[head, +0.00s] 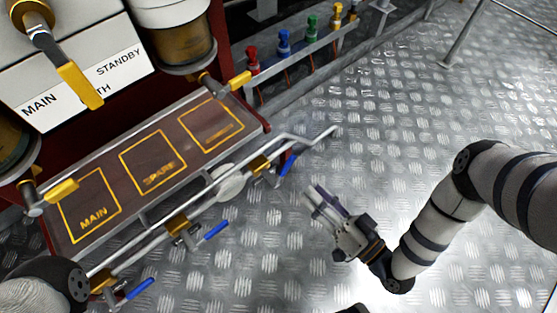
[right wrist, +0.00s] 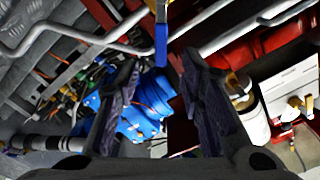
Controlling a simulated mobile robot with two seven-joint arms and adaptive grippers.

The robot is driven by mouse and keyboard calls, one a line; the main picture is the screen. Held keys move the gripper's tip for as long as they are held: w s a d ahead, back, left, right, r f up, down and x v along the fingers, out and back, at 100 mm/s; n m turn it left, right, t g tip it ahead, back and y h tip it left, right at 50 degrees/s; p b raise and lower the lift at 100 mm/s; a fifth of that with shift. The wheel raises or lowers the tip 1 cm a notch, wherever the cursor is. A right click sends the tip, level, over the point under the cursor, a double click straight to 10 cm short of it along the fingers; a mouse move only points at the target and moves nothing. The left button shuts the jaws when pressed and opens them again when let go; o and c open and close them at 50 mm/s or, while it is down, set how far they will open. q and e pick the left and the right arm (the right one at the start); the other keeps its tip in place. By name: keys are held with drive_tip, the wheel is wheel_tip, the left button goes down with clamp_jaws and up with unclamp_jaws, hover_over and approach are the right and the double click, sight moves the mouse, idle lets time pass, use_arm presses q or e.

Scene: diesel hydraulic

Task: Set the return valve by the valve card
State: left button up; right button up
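Three blue-handled valves sit along the pipe under the tray in the head view: a right one (head: 287,165), a middle one (head: 215,231) and a left one (head: 140,288). I cannot tell which is the return valve. No separate valve card can be made out. My right gripper (head: 318,200) is open and empty over the floor, right of the right valve and apart from it. In the right wrist view, a blue lever (right wrist: 161,40) shows beyond and between the spread fingers (right wrist: 163,75). My left gripper is out of view.
A white plate reading MAIN, STANDBY and partly hidden BOTH (head: 118,62) has a yellow lever (head: 80,86) over it. The tray (head: 108,166) has yellow-outlined squares, including MAIN and SPARE. Red, blue, green and yellow fittings (head: 284,40) stand behind.

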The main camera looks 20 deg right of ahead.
sight(289, 167)
drive_tip(key=b+x, duration=0.3)
drive_tip(key=x, duration=0.7)
drive_tip(key=shift+w+a, duration=0.1)
drive_tip(key=shift+w, duration=0.05)
clamp_jaws()
